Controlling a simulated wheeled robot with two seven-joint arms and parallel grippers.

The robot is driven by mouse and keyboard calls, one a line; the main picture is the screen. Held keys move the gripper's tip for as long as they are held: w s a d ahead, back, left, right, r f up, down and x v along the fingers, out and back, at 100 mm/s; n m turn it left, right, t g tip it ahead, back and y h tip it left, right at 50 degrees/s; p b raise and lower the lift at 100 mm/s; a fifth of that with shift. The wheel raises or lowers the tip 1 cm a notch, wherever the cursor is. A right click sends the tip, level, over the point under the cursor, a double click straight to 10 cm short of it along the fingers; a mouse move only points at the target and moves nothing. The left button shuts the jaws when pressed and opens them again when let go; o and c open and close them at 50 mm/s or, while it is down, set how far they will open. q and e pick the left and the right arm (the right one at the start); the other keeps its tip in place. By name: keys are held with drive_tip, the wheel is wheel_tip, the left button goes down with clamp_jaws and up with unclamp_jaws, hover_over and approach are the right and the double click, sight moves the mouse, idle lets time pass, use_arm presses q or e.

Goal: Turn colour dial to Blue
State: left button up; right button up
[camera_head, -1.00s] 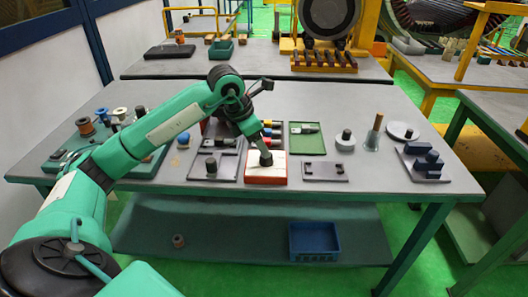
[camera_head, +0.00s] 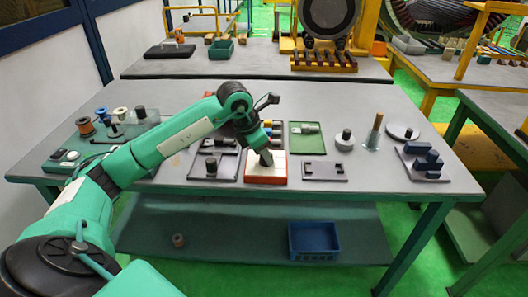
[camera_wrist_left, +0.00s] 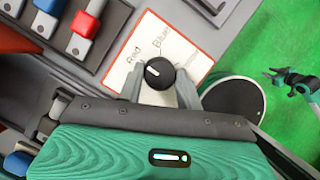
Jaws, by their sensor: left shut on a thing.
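The colour dial is a round black knob (camera_wrist_left: 159,73) with a white pointer mark, in the left wrist view. It sits on a white plate (camera_wrist_left: 178,48) printed "Red" and "Blue". The mark points to the upper left, more toward the "Red" side than toward "Blue". My left gripper (camera_wrist_left: 159,86) is shut on the dial, one grey finger on each side. In the head view, my left gripper (camera_head: 266,158) reaches down onto the red-sided box (camera_head: 266,179) with the white top, and hides the knob there.
Left of the box is a dark plate (camera_head: 205,177) with a black knob. Right of it lie a dark fixture (camera_head: 324,173) and a green tray (camera_head: 306,146). Blue and red parts (camera_wrist_left: 82,30) stand close by. Spools (camera_head: 121,113) stand at the left.

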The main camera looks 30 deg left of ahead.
use_arm(q)
drive_tip(key=shift+m, duration=0.3)
drive_tip(key=shift+a, duration=0.1)
drive_tip(key=shift+w+m+h+b, duration=0.1)
drive_tip(key=shift+m+h+b, duration=0.35)
drive_tip(key=shift+m, duration=0.45)
drive_tip(key=m+g, duration=0.1)
drive_tip(key=m, duration=0.1)
drive_tip(key=shift+w+m+h+b, duration=0.1)
drive_tip(key=shift+m+h+b, duration=0.2)
drive_tip(key=shift+h, duration=0.05)
drive_tip(key=shift+m+g, duration=0.4)
drive_tip(key=shift+m, duration=0.5)
drive_tip(key=m+g, duration=0.1)
drive_tip(key=m, duration=0.1)
drive_tip(key=m+b, duration=0.1)
drive_tip(key=m, duration=0.1)
drive_tip(key=shift+w+a+r+m+g+h, duration=0.1)
drive_tip(key=shift+w+m+g+h, duration=0.05)
drive_tip(key=shift+m+g+h, duration=0.2)
use_arm(e)
wheel_tip(320, 180, up, 7)
drive_tip(key=w, duration=0.1)
drive_tip(key=shift+w+a, duration=0.15)
drive_tip(key=shift+a, duration=0.15)
use_arm(q)
drive_tip(key=shift+m, duration=0.25)
use_arm(e)
drive_tip(key=shift+w+r, duration=0.15)
drive_tip(key=shift+r, duration=0.1)
